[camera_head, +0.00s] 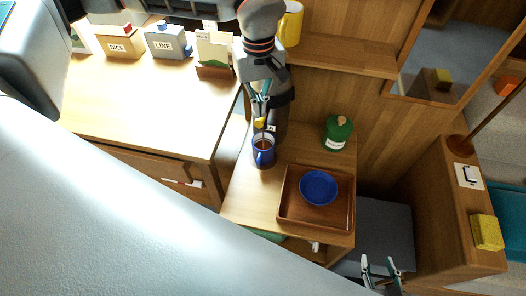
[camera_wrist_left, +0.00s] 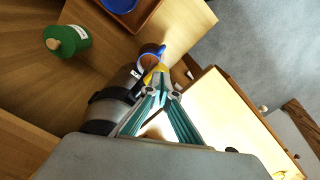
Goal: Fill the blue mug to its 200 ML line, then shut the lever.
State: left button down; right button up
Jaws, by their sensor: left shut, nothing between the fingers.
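The blue mug (camera_head: 264,157) stands upright on the small wooden counter, below the dark dispenser (camera_head: 275,126). Dark liquid shows inside it; I cannot read a 200 ML line. The mug also shows in the left wrist view (camera_wrist_left: 148,57), partly hidden by the lever. The yellow lever (camera_head: 259,122) sits at the dispenser's front, above the mug. My left gripper (camera_head: 262,101) is shut and empty, its tips at the lever; I cannot tell whether they touch. The lever shows beyond the tips in the left wrist view (camera_wrist_left: 156,73). My right gripper (camera_head: 380,266) is open and empty at the bottom.
A wooden tray (camera_head: 287,208) with a blue bowl (camera_head: 319,187) stands right of the mug. A green canister (camera_head: 338,132) stands behind the tray. A yellow mug (camera_head: 291,24) is on the shelf above. Boxes marked DICE (camera_head: 118,45) and LINE (camera_head: 166,43) stand on the left table.

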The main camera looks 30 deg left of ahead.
pick_arm(q)
jog(key=shift+f+b, duration=0.4)
jog(key=shift+f, duration=0.55)
dwell(3.3)
jog(key=shift+f, duration=0.55)
jog(key=shift+r+p, duration=1.4)
jog(key=shift+r, duration=0.65)
notch_tip(320, 180, up, 3)
jog(key=p, duration=0.2)
jog(key=shift+r+p, duration=0.1)
jog(key=shift+p, duration=0.25)
